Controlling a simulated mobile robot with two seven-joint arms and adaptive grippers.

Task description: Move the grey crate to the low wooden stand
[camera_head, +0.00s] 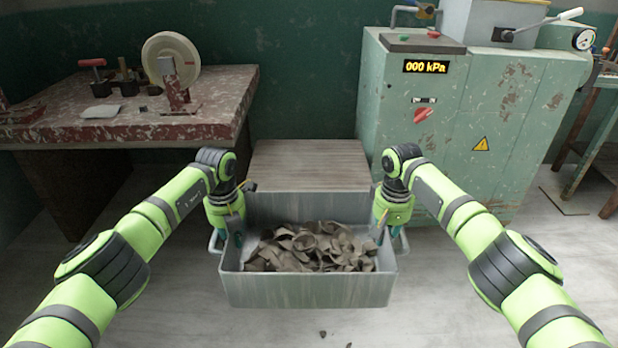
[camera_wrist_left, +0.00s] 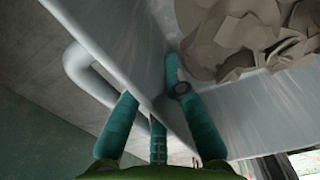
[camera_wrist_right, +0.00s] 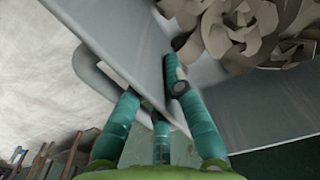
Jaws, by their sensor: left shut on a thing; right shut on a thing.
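The grey crate (camera_head: 306,290) is full of brown clay trimmings (camera_head: 315,247) and hangs level between my two arms in the head view. My left gripper (camera_head: 232,240) is shut on the crate's left wall, and the left wrist view shows its fingers (camera_wrist_left: 150,105) on both sides of that wall beside the handle. My right gripper (camera_head: 384,238) is shut on the right wall, its fingers (camera_wrist_right: 160,95) likewise on both sides. The low wooden stand (camera_head: 310,165) is just behind the crate, its top bare. The crate hides the stand's lower front, so any gap between them cannot be told.
A red worktable (camera_head: 120,128) with a wheel (camera_head: 171,60) stands at the left. A green machine cabinet (camera_head: 430,130) stands close to the stand's right side. A few clay scraps (camera_head: 323,334) lie on the floor in front.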

